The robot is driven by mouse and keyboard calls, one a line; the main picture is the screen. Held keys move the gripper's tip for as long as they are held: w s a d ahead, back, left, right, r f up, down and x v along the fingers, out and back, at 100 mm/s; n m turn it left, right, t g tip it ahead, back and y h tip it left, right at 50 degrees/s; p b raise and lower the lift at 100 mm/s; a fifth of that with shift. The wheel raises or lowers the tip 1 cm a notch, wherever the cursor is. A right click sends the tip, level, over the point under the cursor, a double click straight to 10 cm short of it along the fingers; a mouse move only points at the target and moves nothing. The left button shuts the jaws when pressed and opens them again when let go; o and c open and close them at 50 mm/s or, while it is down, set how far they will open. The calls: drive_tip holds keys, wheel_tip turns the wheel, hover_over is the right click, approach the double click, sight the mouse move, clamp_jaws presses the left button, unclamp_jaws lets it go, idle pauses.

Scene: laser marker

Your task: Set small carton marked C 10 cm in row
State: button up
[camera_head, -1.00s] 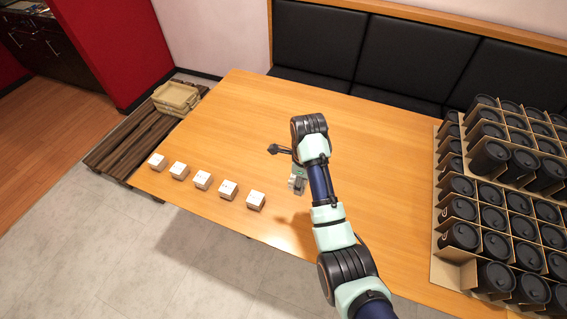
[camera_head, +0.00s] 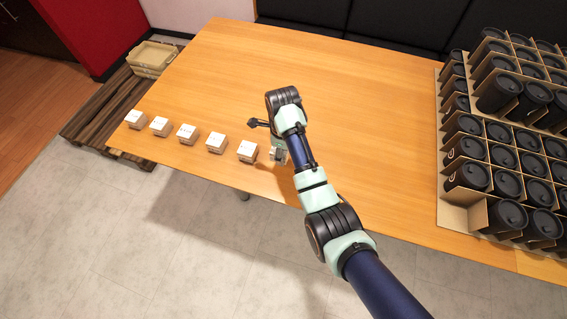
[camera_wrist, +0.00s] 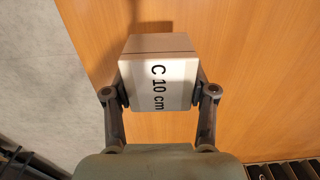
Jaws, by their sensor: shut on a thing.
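The small carton marked C 10 cm (camera_wrist: 172,70) is white on its labelled face with a brownish side, and sits between the two fingers of my gripper (camera_wrist: 160,95) in the wrist view. My gripper is shut on it. In the head view my gripper (camera_head: 279,155) is low near the table's front edge, just right of the row's right-end carton (camera_head: 247,151), with a small gap. The held carton is mostly hidden there by the gripper and arm. I cannot tell whether it touches the table. Several similar white cartons stand in a row to the left, from the far-left carton (camera_head: 134,118).
The wooden table (camera_head: 340,85) is clear behind my arm. Cardboard racks of black cups (camera_head: 468,176) fill its right side. A tan crate (camera_head: 153,56) rests on a dark slatted pallet (camera_head: 95,125) at the left. Grey floor lies beyond the front edge.

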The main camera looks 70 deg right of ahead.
wheel_tip(320, 180, down, 6)
drive_tip(key=shift+b, duration=1.15)
drive_tip(key=shift+r, duration=0.15)
drive_tip(key=o, duration=1.2)
wheel_tip(320, 180, up, 12)
drive_tip(key=p, duration=0.5)
